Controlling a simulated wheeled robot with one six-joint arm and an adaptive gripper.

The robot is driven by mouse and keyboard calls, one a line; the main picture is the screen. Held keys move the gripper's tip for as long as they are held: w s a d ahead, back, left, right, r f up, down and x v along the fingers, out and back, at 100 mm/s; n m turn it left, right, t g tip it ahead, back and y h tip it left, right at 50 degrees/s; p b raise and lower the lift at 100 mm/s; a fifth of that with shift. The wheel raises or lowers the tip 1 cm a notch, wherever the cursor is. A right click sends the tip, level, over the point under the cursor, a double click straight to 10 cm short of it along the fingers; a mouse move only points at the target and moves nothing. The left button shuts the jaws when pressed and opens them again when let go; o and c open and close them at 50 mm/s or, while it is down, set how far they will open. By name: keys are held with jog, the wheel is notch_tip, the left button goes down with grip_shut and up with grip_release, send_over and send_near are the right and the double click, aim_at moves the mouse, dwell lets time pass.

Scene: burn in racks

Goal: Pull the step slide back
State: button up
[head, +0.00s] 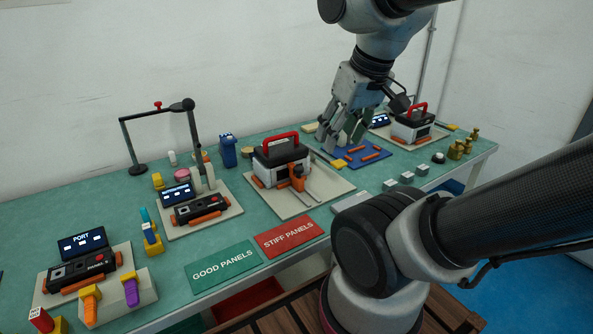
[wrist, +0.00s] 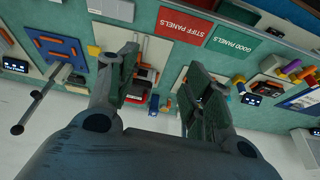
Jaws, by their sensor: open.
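An orange sliding block (head: 298,181), which looks like the step slide, sits on pale rails (head: 318,192) at the front of the middle station. Behind it stands a black and white box with a red handle (head: 281,138). My gripper (head: 343,138) is open and empty, high over the bench to the right of this station, in front of the blue board in the picture. In the wrist view my fingers (wrist: 160,82) are spread wide, with the middle station partly seen between them. The near finger hides part of that station there, so I cannot make out the block clearly.
A blue board with orange bars (head: 371,156) lies right of the middle station. Red STIFF PANELS (head: 289,238) and green GOOD PANELS (head: 222,265) mats lie in front. A black post frame (head: 190,125) rises at left. A second red-handled box (head: 411,125) stands at far right.

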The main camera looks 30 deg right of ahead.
jog(key=m+g+y, duration=0.1)
jog(key=m+y, duration=0.2)
jog(key=m, duration=2.4)
send_near(299, 167)
jog(key=f, duration=0.1)
jog(key=x, duration=0.7)
jog(key=shift+w+a+f, duration=0.15)
jog(key=shift+a+f, duration=0.1)
jog(key=shift+f, duration=0.05)
